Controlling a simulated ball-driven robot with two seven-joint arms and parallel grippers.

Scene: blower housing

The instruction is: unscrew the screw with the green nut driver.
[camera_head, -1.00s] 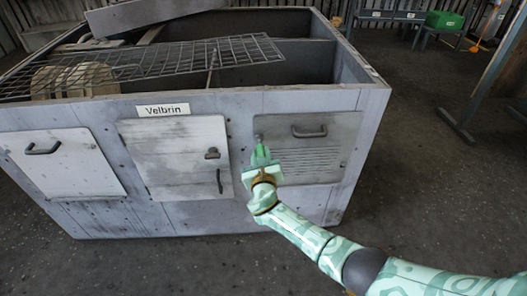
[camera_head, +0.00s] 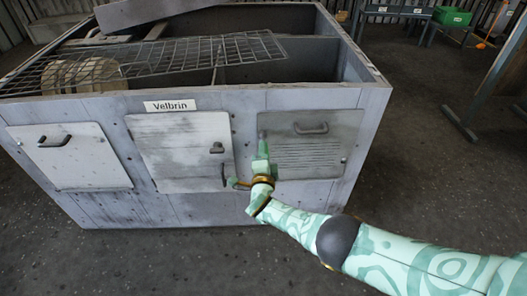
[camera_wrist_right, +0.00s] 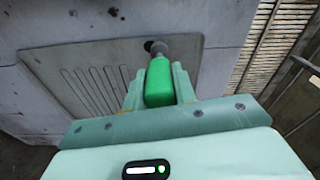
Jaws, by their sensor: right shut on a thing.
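My right gripper (camera_head: 262,163) is at the upper left corner of the slatted right panel (camera_head: 318,150) on the front of the grey housing. In the right wrist view, its fingers are shut on the green nut driver (camera_wrist_right: 160,84), one on each side of the handle. The driver's grey shaft points away from me at a dark round thing (camera_wrist_right: 149,45), probably the screw head, at the panel's edge. The shaft tip looks at or very near it; I cannot tell whether it is seated. My left gripper is not in view.
The housing carries a "Velbrin" label (camera_head: 172,106) and two more doors, left (camera_head: 70,157) and middle (camera_head: 180,150). A wire grate (camera_head: 150,62) lies across its open top. A green box (camera_head: 448,17) sits far back right.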

